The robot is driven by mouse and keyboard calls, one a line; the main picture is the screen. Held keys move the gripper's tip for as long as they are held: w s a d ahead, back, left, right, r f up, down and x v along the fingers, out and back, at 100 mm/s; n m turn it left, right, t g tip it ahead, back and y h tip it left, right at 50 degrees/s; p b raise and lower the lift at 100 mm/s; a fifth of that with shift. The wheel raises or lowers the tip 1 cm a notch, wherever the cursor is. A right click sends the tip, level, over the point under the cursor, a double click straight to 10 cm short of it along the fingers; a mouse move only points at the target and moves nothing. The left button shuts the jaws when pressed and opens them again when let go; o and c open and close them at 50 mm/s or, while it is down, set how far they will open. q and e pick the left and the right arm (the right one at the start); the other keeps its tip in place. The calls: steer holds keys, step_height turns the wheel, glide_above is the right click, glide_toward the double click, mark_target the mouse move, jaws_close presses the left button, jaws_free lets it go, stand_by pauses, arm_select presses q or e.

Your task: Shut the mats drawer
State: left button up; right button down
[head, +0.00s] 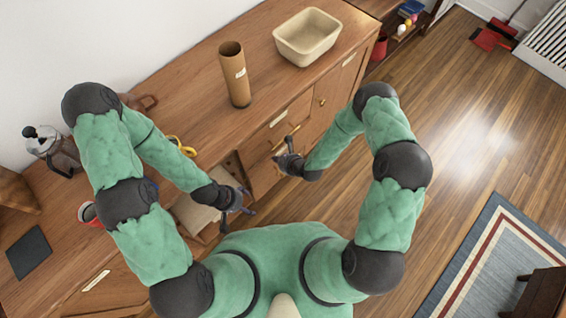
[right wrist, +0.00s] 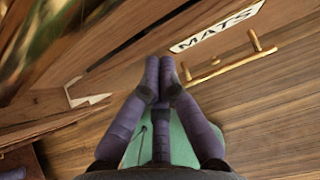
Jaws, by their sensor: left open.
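The mats drawer shows in the right wrist view by its white MATS label (right wrist: 217,27) and brass bar handle (right wrist: 228,64). In the head view its handle (head: 286,141) is close to my right gripper (head: 286,160). My right gripper, also in the right wrist view (right wrist: 161,75), has its fingertips together with nothing between them, left of the handle and apart from it. My left gripper (head: 238,203) is open and empty, lower left of the right one, over the cabinet front. How far the drawer stands out is hard to tell; my arms partly hide the front.
The wooden sideboard (head: 190,85) carries a brown cylinder (head: 235,80), a cream basin (head: 307,36), a yellow item (head: 182,146), a coffee press (head: 52,148) and a dark square (head: 29,251). A beige surface (head: 192,215) shows by my left forearm. Floor at right is clear up to the rug (head: 490,262).

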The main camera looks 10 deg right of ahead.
steer(key=shift+w+a, duration=0.65)
steer(key=shift+w, duration=0.25)
steer(key=shift+r, duration=0.1)
